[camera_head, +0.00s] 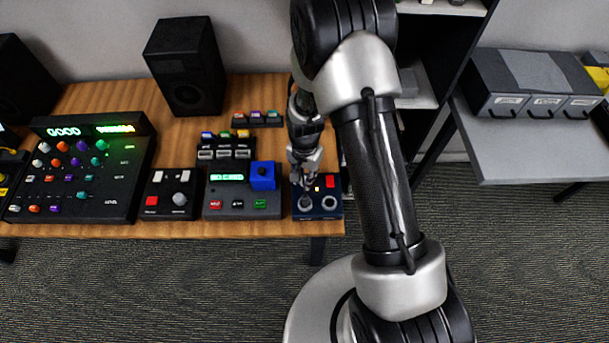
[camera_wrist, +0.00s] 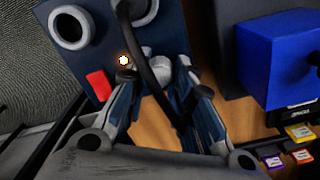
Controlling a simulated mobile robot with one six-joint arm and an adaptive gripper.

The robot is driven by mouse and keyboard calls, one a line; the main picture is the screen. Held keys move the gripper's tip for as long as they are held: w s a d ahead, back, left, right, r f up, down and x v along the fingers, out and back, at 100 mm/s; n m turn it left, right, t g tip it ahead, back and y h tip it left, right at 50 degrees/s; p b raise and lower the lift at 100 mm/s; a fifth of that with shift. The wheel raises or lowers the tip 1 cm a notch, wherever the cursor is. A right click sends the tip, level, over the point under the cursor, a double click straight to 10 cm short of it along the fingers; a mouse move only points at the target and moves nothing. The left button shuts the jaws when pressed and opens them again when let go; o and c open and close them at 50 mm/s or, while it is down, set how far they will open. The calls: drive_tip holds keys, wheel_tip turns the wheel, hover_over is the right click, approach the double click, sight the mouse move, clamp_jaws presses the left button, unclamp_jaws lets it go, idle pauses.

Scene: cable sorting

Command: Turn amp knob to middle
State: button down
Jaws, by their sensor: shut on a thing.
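A dark blue box (camera_head: 318,212), the likely amp, sits at the table's right end. It also shows in the wrist view (camera_wrist: 50,48). It has a red button (camera_wrist: 98,85), a lit lamp (camera_wrist: 123,60), and two round silver-ringed fittings, one at the left (camera_wrist: 70,27) and one at the top (camera_wrist: 143,12). I cannot tell which fitting is a turning knob. My gripper (camera_head: 304,178) is low over the box's left part. The exact contact is unclear.
A grey-black device with a green display (camera_head: 226,177) and blue block (camera_head: 263,176) stands just left. A small console (camera_head: 167,206), a large mixer (camera_head: 118,190) and speakers (camera_head: 186,75) stand farther left. A shelf with grey bins (camera_head: 530,75) is at right.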

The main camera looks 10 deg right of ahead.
sight(304, 179)
drive_tip(key=m, duration=0.5)
drive_tip(key=shift+m, duration=0.3)
drive_tip(key=m, duration=0.5)
drive_tip(key=shift+m, duration=0.4)
drive_tip(key=c, duration=1.3)
unclamp_jaws()
drive_tip(key=shift+c, duration=0.2)
wheel_tip(304, 179, up, 12)
